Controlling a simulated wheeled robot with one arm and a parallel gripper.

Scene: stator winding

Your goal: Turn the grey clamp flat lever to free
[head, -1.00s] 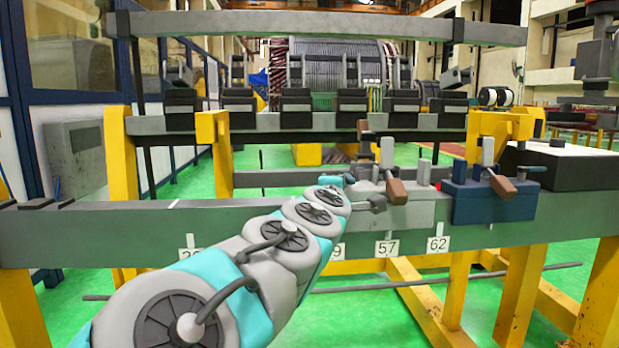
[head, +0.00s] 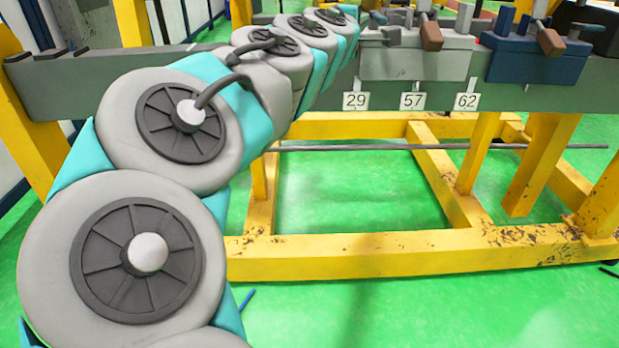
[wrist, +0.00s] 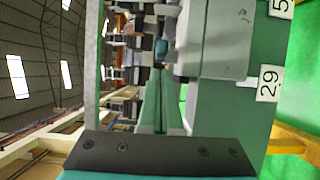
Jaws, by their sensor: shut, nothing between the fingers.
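The grey clamp (head: 417,62) sits on the grey beam above the labels 29, 57 and 62 in the head view. A brown-ended lever (head: 431,33) stands on its top, and a dark rod end (head: 374,22) shows at its left end. In the wrist view the view is turned sideways, and the clamp's grey block (wrist: 215,40) is at upper right. My gripper (wrist: 163,78) has its two long teal fingers together and empty, pointing alongside the clamp. In the head view my arm hides the fingers. I cannot tell whether they touch the lever.
A blue clamp (head: 530,58) with its own brown-ended lever stands close to the right on the same grey beam (head: 575,98). Yellow frame legs and a low yellow rail (head: 420,257) stand below. Green floor lies open between them.

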